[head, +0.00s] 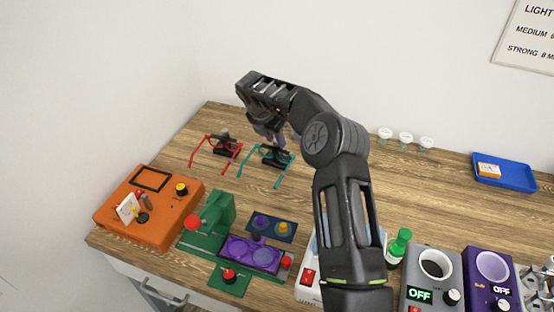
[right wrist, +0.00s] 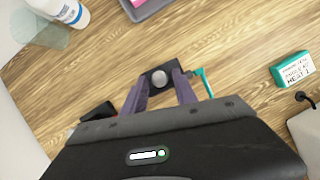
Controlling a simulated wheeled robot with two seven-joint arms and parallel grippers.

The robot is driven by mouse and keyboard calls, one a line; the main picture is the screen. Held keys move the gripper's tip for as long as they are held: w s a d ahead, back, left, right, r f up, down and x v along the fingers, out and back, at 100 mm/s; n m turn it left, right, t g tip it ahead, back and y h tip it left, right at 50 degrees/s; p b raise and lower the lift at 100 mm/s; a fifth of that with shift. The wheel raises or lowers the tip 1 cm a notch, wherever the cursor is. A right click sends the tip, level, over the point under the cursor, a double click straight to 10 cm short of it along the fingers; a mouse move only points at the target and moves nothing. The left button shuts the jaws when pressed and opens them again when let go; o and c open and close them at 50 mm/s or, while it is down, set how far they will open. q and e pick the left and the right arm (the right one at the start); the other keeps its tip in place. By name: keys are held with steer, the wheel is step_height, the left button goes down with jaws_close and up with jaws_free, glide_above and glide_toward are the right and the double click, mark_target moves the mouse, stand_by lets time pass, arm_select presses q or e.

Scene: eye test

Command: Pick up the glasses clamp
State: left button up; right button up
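Teal glasses (head: 268,165) lie on the wooden table with a black clamp (head: 280,157) at their frame. Red glasses (head: 212,150) with a similar black clamp (head: 226,146) are to their left. My right gripper (head: 268,141) points down over the teal glasses and hides part of them. In the right wrist view its purple fingers (right wrist: 161,82) are spread, with the black clamp and its grey round knob (right wrist: 160,78) showing between and just past the tips. I cannot tell if they touch it. A teal temple (right wrist: 206,83) shows beside the right finger. My left gripper is not in view.
An orange box (head: 150,215), a green device (head: 207,220) and a purple tray (head: 238,256) stand nearer the front. Small glass cups (head: 405,140) and a blue tray (head: 502,178) are at the back right. Bare wood surrounds the glasses.

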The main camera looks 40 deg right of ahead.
steer(key=x, duration=0.3)
stand_by(0.5)
jaws_close()
steer(key=shift+r, duration=0.1)
stand_by(1.2)
